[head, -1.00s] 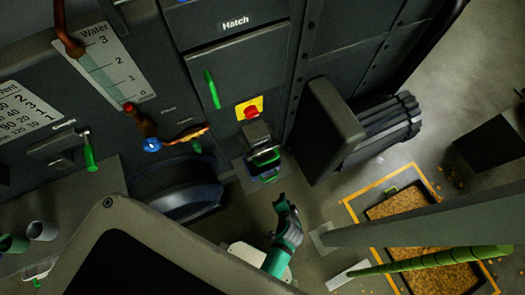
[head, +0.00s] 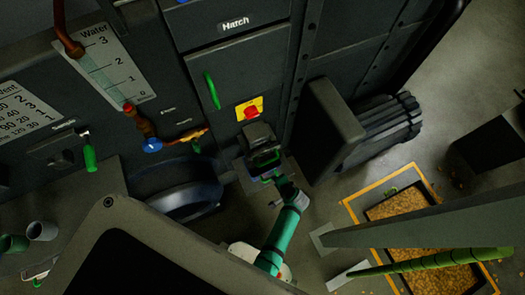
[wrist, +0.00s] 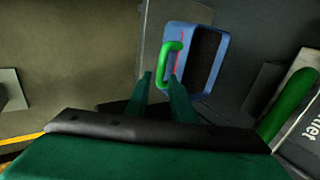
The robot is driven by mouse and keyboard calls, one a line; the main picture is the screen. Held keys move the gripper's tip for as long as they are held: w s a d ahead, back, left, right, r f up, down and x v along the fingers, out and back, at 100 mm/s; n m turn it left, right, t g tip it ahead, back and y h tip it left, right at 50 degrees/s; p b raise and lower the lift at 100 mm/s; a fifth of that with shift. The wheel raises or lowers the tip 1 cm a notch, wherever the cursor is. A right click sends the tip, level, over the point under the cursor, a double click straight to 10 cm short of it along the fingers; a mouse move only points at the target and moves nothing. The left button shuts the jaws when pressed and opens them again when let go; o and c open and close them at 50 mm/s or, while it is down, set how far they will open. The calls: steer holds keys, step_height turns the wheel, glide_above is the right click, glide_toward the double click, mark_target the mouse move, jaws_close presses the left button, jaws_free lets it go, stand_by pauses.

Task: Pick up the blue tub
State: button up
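The blue tub (wrist: 191,68) shows in the wrist view, just beyond my fingertips. It has a dark inside, a red line on its near face and a green handle (wrist: 172,48) on that face. My gripper (wrist: 162,78) is open, with its two green fingers apart and the lower end of the handle seen between the tips; I cannot tell whether they touch it. In the head view my gripper (head: 274,181) reaches in under the dark outlet (head: 262,138), where the tub is mostly hidden.
A large dark cabinet with a hatch (head: 236,60) and a red button (head: 251,112) stands behind the outlet. A dark block (head: 330,128) juts out to the right. A second green handle (wrist: 288,102) lies close at the right in the wrist view.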

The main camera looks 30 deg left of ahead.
steer(key=shift+a+x, duration=0.25)
steer(key=shift+x, duration=2.2)
steer(key=shift+s, duration=0.1)
jaws_close()
